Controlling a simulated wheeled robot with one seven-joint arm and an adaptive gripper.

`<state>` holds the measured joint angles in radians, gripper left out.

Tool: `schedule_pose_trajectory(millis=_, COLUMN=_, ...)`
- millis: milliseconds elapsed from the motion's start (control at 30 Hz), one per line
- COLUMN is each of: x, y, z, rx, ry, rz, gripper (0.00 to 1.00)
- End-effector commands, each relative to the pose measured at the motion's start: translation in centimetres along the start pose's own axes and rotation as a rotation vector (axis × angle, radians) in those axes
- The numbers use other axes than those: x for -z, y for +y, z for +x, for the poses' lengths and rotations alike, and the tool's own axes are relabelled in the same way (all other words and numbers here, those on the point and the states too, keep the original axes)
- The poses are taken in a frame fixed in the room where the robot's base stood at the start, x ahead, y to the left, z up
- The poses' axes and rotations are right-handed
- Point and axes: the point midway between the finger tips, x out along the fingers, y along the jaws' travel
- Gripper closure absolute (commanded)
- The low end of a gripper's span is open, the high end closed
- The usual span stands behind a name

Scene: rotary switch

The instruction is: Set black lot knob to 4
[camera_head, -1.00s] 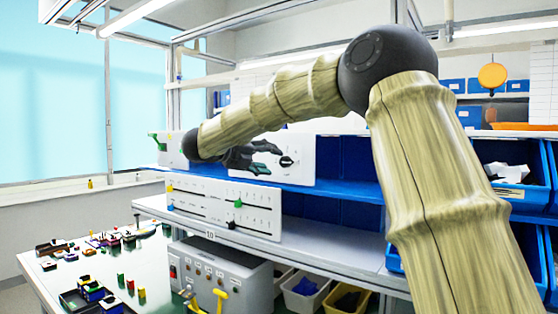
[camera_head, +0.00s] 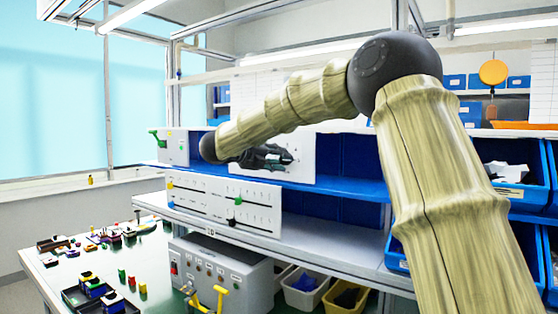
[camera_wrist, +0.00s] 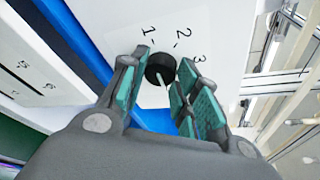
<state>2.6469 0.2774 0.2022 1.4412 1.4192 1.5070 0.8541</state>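The black round knob (camera_wrist: 158,69) with a white pointer line is mounted on a white panel (camera_wrist: 105,25). The panel also shows in the head view (camera_head: 304,172). Printed numbers 1, 2 and 3 show around the knob's upper side in the wrist view; no 4 is visible. The pointer line slants toward the lower right of the picture, away from these numbers. My gripper (camera_wrist: 164,60) is open, with its teal-padded fingers on either side of the knob. I cannot tell whether the pads touch it. In the head view my gripper (camera_head: 290,157) hides the knob.
A slider panel (camera_head: 262,208) stands below on the shelf edge. A box with a green lever (camera_head: 158,135) is to the left. Blue bins (camera_head: 526,193) stand to the right. A grey control box (camera_head: 240,275) and small parts are lower down.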

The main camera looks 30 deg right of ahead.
Motion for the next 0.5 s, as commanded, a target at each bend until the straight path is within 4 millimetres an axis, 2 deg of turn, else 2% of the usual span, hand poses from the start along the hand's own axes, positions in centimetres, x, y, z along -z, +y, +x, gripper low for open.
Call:
schedule_pose_trajectory(millis=267, x=-0.02, y=0.04, z=-0.04, rx=0.005, ry=0.001, rz=-0.017, gripper=0.93)
schedule_pose_trajectory(millis=500, x=-0.05, y=0.17, z=-0.06, rx=0.036, ry=0.007, rz=-0.115, gripper=0.93)
